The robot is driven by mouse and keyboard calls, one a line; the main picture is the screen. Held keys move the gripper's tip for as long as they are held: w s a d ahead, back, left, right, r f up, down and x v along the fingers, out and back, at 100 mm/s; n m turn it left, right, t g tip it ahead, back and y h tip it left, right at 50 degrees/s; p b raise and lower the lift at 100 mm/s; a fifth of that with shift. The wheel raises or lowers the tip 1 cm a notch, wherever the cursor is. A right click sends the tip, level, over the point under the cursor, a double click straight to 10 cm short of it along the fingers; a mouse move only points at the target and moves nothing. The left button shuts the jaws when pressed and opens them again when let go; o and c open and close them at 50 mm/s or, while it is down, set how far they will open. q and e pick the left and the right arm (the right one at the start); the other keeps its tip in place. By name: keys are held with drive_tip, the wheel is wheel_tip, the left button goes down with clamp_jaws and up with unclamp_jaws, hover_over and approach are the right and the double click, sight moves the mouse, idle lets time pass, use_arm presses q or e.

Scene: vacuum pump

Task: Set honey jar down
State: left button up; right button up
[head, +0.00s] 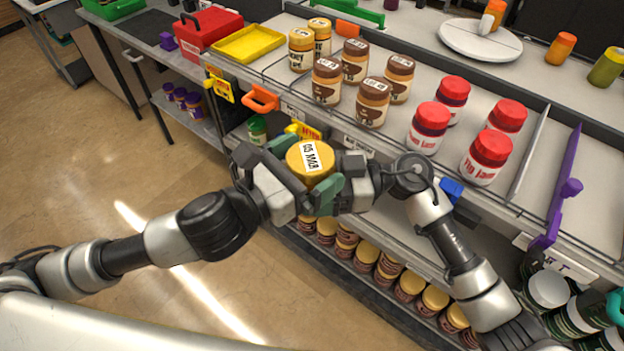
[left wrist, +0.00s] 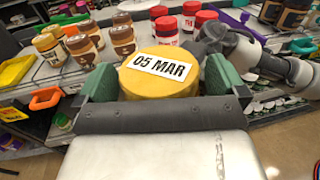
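The honey jar (head: 309,160) shows as a yellow lid with a white "05 MAR" label, seen from above; its body is mostly hidden. It also fills the middle of the left wrist view (left wrist: 160,78). My left gripper (head: 306,170) is shut on it, with a green finger on each side, and holds it in front of the shelf edge. My right gripper (head: 350,180) is close beside the jar on the right; its fingers are largely hidden, so I cannot tell whether it touches the jar. Two honey jars (head: 301,50) with yellow lids stand on the upper shelf at the back left.
Several brown-lidded nut spread jars (head: 372,103) stand right of the honey jars, then several red-lidded jam jars (head: 430,127). A yellow tray (head: 248,43) and red toolbox (head: 208,28) lie left. A purple divider (head: 565,190) is at right. More jars fill the lower shelf (head: 365,256).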

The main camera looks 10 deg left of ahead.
drive_tip(key=shift+r, duration=0.1)
use_arm(q)
drive_tip(key=shift+r, duration=3.85)
drive_tip(key=shift+d+r, duration=0.1)
drive_tip(key=shift+r, duration=0.95)
drive_tip(key=shift+w, duration=0.1)
